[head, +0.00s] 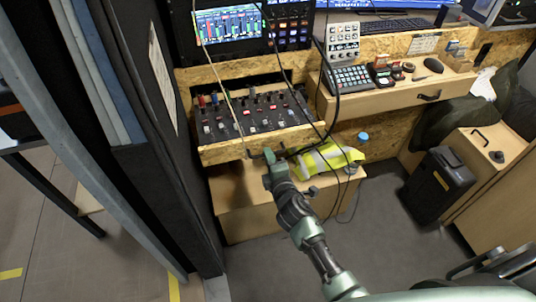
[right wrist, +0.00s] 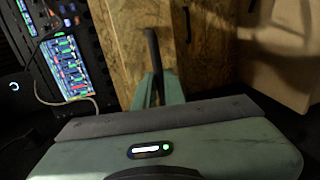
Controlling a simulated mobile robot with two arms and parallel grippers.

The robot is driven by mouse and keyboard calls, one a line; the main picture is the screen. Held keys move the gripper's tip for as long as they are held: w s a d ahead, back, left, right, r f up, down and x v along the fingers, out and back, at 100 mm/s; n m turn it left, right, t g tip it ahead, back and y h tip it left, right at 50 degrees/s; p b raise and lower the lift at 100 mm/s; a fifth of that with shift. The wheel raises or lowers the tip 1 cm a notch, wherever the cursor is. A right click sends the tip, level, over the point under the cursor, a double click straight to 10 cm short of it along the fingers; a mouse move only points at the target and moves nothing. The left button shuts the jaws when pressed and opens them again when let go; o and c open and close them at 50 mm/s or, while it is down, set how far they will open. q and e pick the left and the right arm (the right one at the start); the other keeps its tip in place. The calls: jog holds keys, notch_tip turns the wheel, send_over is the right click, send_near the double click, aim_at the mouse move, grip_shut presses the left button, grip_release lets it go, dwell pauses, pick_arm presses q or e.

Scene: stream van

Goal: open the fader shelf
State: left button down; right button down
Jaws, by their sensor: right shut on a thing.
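The fader shelf (head: 222,152) is a chipboard tray at the left of the desk. A black fader panel with several knobs and sliders (head: 250,117) lies in it, uncovered to view. The shelf stands out from under the screens above it. My right gripper (head: 270,160) is at the right half of its front board, shut on the dark handle. The right wrist view shows the black handle bar (right wrist: 153,50) running down to the greenish fingers (right wrist: 158,89), with the chipboard behind. The exact grip is partly hidden. My left gripper is not in view.
Dark cables (head: 296,85) hang across the shelf's front. A yellow vest (head: 326,160) lies on the wooden box (head: 240,215) below. A second drawer (head: 390,97) with a keypad is at the right. A black case (head: 437,187) stands on the floor. A dark partition (head: 160,130) is close at left.

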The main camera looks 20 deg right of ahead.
jog(key=shift+v, duration=0.85)
jog(key=shift+f, duration=0.25)
jog(key=c, duration=1.5)
grip_release()
jog(key=shift+w, duration=0.1)
jog(key=v, duration=0.8)
